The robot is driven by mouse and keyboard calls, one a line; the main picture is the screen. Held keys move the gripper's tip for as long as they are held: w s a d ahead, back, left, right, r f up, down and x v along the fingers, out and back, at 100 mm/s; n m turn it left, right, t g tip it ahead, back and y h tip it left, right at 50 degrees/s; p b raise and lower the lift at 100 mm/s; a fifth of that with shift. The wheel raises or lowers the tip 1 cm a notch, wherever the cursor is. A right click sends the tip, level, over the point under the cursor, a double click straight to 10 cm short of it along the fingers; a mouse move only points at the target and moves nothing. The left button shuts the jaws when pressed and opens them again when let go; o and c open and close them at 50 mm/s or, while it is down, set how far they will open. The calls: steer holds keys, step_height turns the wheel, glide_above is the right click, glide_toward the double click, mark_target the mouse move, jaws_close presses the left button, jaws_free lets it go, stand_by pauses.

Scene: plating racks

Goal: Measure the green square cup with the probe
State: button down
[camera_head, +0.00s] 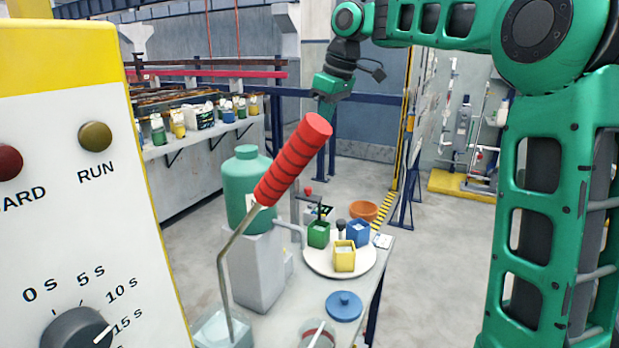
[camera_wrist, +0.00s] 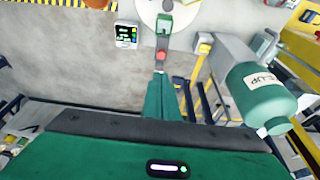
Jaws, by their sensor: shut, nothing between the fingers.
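The green square cup (camera_head: 318,234) stands upright on a round white plate (camera_head: 312,265) on the bench, beside a blue square cup (camera_head: 358,233) and a yellow one (camera_head: 344,256). A small meter with a lit display (camera_wrist: 127,36) sits near the plate. A red knob (camera_head: 308,191) on a dark stand rises behind the cups; it also shows in the wrist view (camera_wrist: 161,56). I cannot tell for certain which part is the probe. My gripper (camera_head: 326,106) is high above and behind the cups, partly hidden by a red handle. In the wrist view its fingers (camera_wrist: 162,92) are together and empty.
A teal bottle (camera_head: 247,180) stands on a grey block left of the plate. A ladle with a red ribbed handle (camera_head: 293,158) rises in front. A blue lid (camera_head: 344,306) and an orange bowl (camera_head: 363,210) lie nearby. A control box (camera_head: 70,200) blocks the left side.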

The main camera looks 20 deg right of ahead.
glide_above(311, 197)
steer(key=f, duration=0.9)
steer(key=shift+w+f, duration=0.2)
steer(key=shift+f, duration=0.55)
step_height(311, 197, down, 6)
steer(key=shift+s+f, duration=0.15)
steer(key=shift+f, duration=0.1)
steer(key=shift+r, duration=0.5)
steer(key=w+v, duration=0.1)
steer(key=v, duration=1.2)
steer(key=shift+a+r, duration=0.3)
steer(key=shift+r, duration=0.1)
